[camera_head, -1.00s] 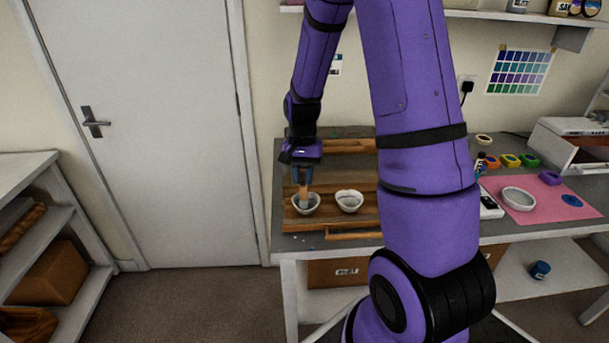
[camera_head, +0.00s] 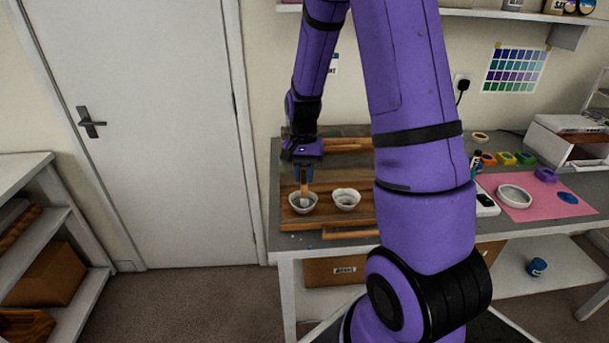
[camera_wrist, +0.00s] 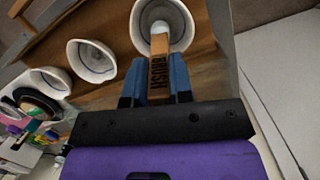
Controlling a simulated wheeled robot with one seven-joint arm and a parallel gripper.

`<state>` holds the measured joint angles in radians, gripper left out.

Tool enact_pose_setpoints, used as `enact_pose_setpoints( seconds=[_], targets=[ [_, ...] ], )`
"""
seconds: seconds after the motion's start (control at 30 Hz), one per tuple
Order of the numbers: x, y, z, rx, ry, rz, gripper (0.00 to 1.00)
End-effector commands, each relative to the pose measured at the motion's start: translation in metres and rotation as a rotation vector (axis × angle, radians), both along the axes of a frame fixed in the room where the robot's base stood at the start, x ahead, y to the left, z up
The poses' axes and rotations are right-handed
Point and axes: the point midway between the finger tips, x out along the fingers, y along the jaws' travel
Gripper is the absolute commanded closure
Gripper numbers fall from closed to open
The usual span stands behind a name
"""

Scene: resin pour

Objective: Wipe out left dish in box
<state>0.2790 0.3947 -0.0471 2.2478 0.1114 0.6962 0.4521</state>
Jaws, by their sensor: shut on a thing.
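In the wrist view my gripper (camera_wrist: 157,84) has blue fingers on both sides of the brush handle (camera_wrist: 159,70), marked "BRUSH". The brush's pale head is inside the white dish (camera_wrist: 184,40). A second white dish (camera_head: 346,200) stands just right of the left one.
On the right, a pink mat (camera_head: 551,208) holds a white round dish (camera_head: 514,196) and a blue disc (camera_head: 567,198). A shelf (camera_head: 470,17) runs above the bench. My arm hides the bench's middle.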

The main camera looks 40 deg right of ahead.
Motion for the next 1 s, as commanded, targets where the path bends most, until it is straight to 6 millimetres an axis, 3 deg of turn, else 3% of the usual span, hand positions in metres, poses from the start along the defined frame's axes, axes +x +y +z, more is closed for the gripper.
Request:
enact_pose_setpoints(
  seconds=[0.6,1.0],
  targets=[
    [0.000,0.013,0.001,-0.001,-0.001,0.001,1.00],
    [-0.007,0.007,-0.001,-0.001,-0.001,-0.001,1.00]
  ],
)
